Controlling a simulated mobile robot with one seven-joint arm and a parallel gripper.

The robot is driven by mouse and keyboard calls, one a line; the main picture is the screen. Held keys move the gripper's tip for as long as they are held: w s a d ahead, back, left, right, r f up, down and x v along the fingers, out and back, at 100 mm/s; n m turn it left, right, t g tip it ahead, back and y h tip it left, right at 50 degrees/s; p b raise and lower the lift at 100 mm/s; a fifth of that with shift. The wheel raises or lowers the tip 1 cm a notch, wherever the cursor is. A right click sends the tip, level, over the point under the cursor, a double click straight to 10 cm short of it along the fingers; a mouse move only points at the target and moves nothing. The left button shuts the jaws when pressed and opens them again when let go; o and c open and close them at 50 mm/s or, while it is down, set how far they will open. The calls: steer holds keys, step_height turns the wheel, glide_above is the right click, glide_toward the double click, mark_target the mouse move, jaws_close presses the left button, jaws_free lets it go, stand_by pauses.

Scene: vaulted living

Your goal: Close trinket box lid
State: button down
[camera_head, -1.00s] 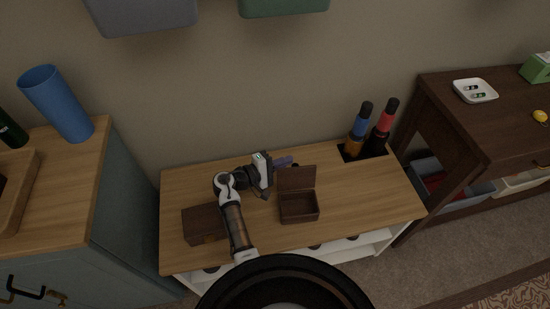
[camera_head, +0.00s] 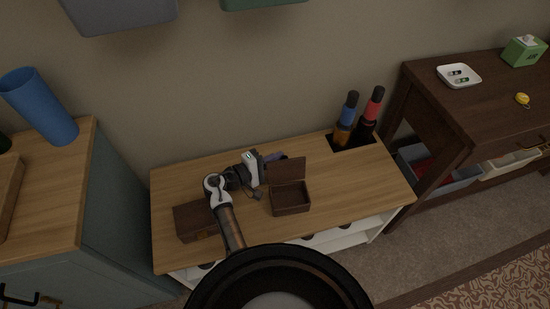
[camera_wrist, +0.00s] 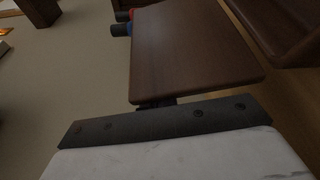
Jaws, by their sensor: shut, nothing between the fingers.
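The trinket box (camera_head: 291,202) is dark brown wood and stands on the wooden bench top. Its lid (camera_head: 287,170) is raised, roughly upright at the back edge, so the inside shows. In the wrist view the lid (camera_wrist: 190,50) fills the upper middle, with the box's open body (camera_wrist: 285,28) at upper right. My gripper (camera_head: 264,182) is shut and empty, just left of the lid at the back of the bench. In the wrist view part of it crosses the lower picture close to the lid's edge; I cannot tell whether it touches.
Another dark wooden box (camera_head: 195,220) sits at the bench's left, partly behind my arm. A dark purple item (camera_head: 275,157) lies behind my gripper. The bench's right side is clear.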

mark_target(283, 163)
steer(key=shift+s, duration=0.1)
steer(key=m+b, duration=0.1)
steer(key=s+m+b, duration=0.1)
steer(key=s+r+m+t+b, duration=0.1)
steer(key=shift+d+h, duration=0.25)
steer(key=shift+h, duration=0.15)
steer(key=shift+s+d+r+m+b, duration=0.1)
steer(key=shift+s+r+m+b, duration=0.1)
steer(key=shift+s+m+b, duration=0.15)
steer(key=shift+s+d+r, duration=0.1)
steer(key=shift+s+r, duration=0.15)
steer(key=shift+s, duration=0.35)
steer(key=shift+s+d+r, duration=0.1)
steer(key=shift+s+d, duration=0.05)
steer(key=shift+s, duration=0.5)
steer(key=s+d+f, duration=0.1)
steer(key=s+f, duration=0.1)
steer(key=s, duration=0.3)
steer(key=shift+s+f, duration=0.35)
steer(key=shift+d+f, duration=0.1)
